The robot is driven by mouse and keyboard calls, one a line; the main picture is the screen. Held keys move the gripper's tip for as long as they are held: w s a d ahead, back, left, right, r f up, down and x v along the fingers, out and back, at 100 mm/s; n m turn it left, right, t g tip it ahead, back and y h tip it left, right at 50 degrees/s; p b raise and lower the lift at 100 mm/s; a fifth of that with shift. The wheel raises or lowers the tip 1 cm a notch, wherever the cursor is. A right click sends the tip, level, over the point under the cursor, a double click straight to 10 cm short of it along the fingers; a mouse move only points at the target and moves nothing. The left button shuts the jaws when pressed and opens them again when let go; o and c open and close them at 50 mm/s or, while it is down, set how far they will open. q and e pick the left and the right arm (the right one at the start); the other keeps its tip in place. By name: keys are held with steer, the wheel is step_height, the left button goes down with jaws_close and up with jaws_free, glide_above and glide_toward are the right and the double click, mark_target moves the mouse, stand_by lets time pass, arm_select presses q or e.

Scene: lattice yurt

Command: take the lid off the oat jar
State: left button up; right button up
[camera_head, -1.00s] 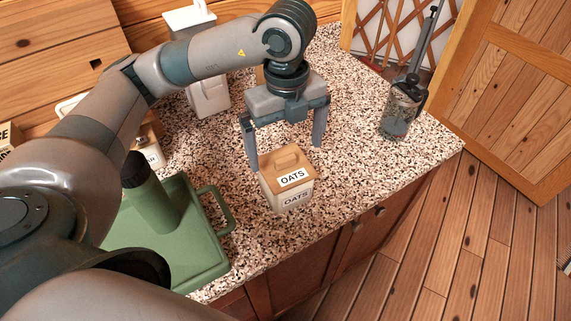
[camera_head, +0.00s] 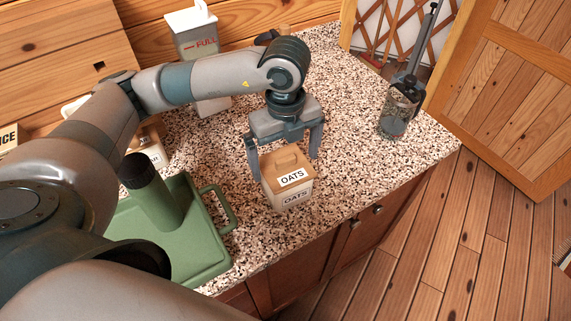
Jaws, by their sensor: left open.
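The oat jar (camera_head: 289,198) is a cream square box labelled OATS, standing upright on the speckled counter. Its wooden lid (camera_head: 291,176) sits on top, also labelled OATS, with a raised handle (camera_head: 286,157). My left gripper (camera_head: 284,168) is open above and just behind the lid. One finger is at the lid's left side and the other is off to its right, so the fingers straddle the lid. I cannot tell whether either finger touches it. My right gripper is not in view.
A glass plunger jar (camera_head: 398,112) stands at the back right, and a white FULL container (camera_head: 192,34) at the back. The counter right of the oat jar is clear.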

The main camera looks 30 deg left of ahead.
mark_target(287, 169)
arm_select(q)
steer(key=c, duration=0.9)
steer(key=shift+c, duration=0.2)
steer(key=shift+r, duration=0.1)
steer(key=shift+r+b, duration=0.4)
steer(key=shift+r, duration=0.1)
steer(key=r, duration=0.1)
steer(key=r+b, duration=0.1)
steer(key=r, duration=0.1)
steer(key=shift+s+d+r, duration=0.1)
steer(key=shift+s+d, duration=0.15)
steer(key=shift+d, duration=0.1)
steer(key=s+d+r+b, duration=0.3)
steer(key=s+d+r, duration=0.3)
steer(key=s+d, duration=0.1)
steer(key=shift+s+d+r, duration=0.15)
steer(key=shift+s+r, duration=0.2)
steer(key=shift+s, duration=0.15)
